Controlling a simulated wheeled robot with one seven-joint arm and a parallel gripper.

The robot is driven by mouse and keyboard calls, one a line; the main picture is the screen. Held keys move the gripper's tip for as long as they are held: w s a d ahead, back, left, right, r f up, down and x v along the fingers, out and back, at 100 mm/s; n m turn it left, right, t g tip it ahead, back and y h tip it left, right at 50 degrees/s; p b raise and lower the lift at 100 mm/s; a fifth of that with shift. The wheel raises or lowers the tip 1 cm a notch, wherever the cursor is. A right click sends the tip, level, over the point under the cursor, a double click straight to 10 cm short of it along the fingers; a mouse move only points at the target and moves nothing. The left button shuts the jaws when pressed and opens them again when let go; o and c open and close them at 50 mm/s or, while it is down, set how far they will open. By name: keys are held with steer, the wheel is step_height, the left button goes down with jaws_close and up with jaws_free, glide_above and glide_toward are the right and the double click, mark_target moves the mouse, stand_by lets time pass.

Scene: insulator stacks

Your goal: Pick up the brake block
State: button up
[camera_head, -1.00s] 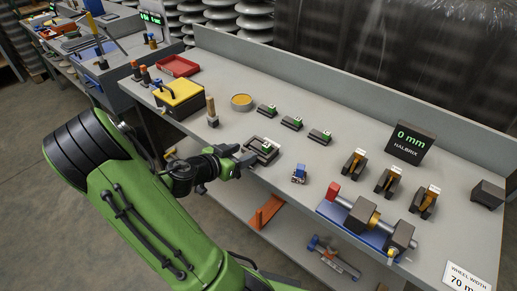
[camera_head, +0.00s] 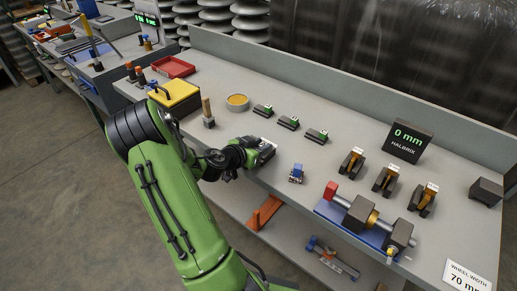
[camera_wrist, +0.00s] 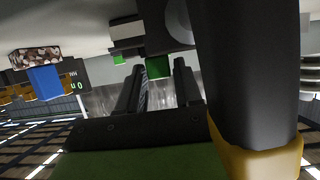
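Several small dark blocks with green tops lie on the bench; three stand in a row, one of them a dark block (camera_head: 317,135). In the earlier head view another green-topped block sits in a dark frame at the front edge; my gripper (camera_head: 261,152) now covers most of it. In the wrist view my gripper (camera_wrist: 158,88) has its two dark fingers apart, with a green block (camera_wrist: 158,67) showing between and beyond their tips. I see no contact. Which block is the brake block I cannot tell for sure.
A small blue-topped item (camera_head: 297,173) stands right of my gripper. Three dark pieces with orange parts, one of them a dark piece (camera_head: 386,180), stand further right behind a vise-like fixture (camera_head: 365,220). A wooden-handled tool (camera_head: 208,113) and a yellow-filled dish (camera_head: 237,102) stand behind left.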

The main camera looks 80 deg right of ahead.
jaws_close()
steer(key=shift+r, duration=0.55)
step_height(320, 180, up, 6)
steer(key=p, duration=0.2)
steer(key=w+a, duration=0.3)
steer(key=a, duration=0.5)
steer(key=w+a, duration=0.4)
steer(key=a, duration=0.4)
steer(key=shift+w+a, duration=0.15)
steer(key=shift+a, duration=0.15)
